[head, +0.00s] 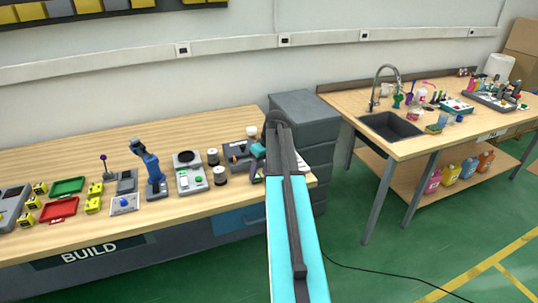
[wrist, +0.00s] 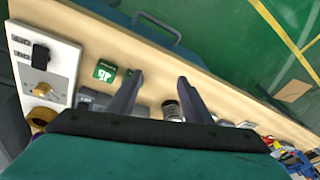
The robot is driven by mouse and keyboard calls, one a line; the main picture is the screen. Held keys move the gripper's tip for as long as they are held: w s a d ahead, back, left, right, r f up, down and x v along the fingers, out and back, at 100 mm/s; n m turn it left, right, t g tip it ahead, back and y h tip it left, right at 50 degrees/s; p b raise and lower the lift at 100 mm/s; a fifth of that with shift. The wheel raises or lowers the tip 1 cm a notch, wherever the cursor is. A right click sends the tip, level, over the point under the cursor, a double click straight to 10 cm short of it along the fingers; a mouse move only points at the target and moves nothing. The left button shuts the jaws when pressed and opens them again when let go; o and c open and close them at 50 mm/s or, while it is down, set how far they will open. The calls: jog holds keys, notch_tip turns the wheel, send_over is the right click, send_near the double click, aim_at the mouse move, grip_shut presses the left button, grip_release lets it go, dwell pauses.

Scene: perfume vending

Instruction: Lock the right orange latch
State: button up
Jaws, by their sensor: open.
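No orange latch can be made out in either view. My gripper (wrist: 161,82) is open and empty in the wrist view, its two dark fingers spread over the light wooden bench top. A small silver and dark cylinder (wrist: 172,109) stands close to the right finger, but I cannot tell if they touch. In the head view my arm reaches over the right end of the BUILD bench (head: 90,160), and the arm hides part of what is there.
In the wrist view, a white panel with a black switch (wrist: 40,55) is at left, and a green block (wrist: 105,71) lies left of the fingers. In the head view, a blue microscope-like device (head: 150,165) is further left, and a sink bench (head: 420,145) stands at right.

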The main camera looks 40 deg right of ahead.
jog(key=s+a+f+g+b, duration=0.1)
jog(key=s+a+f, duration=0.2)
jog(key=a+f, duration=0.65)
jog(key=s+a+f+g+b, duration=0.2)
jog(key=s+a+f, duration=0.1)
jog(key=a+f, duration=0.65)
jog(key=s+a+f+g+b, duration=0.1)
jog(key=s+a+f, duration=0.2)
jog(key=a+f, duration=0.65)
jog(key=s+a+f+g+b, duration=0.1)
jog(key=s+a+f, duration=0.3)
jog(key=s+f, duration=0.2)
jog(key=s+a+f+g+h+b, duration=0.1)
jog(key=s+a+f, duration=0.4)
jog(key=s, duration=0.6)
jog(key=s+a+f+g+b, duration=0.1)
jog(key=s+a+f+g, duration=0.1)
jog(key=s+a+f, duration=0.3)
jog(key=s+f, duration=0.3)
jog(key=shift+s+a+b, duration=0.2)
jog(key=shift+s+b, duration=0.2)
jog(key=shift+f, duration=0.1)
jog(key=c, duration=0.4)
jog(key=shift+o, duration=0.2)
jog(key=shift+a+n, duration=0.15)
jog(key=shift+n, duration=0.15)
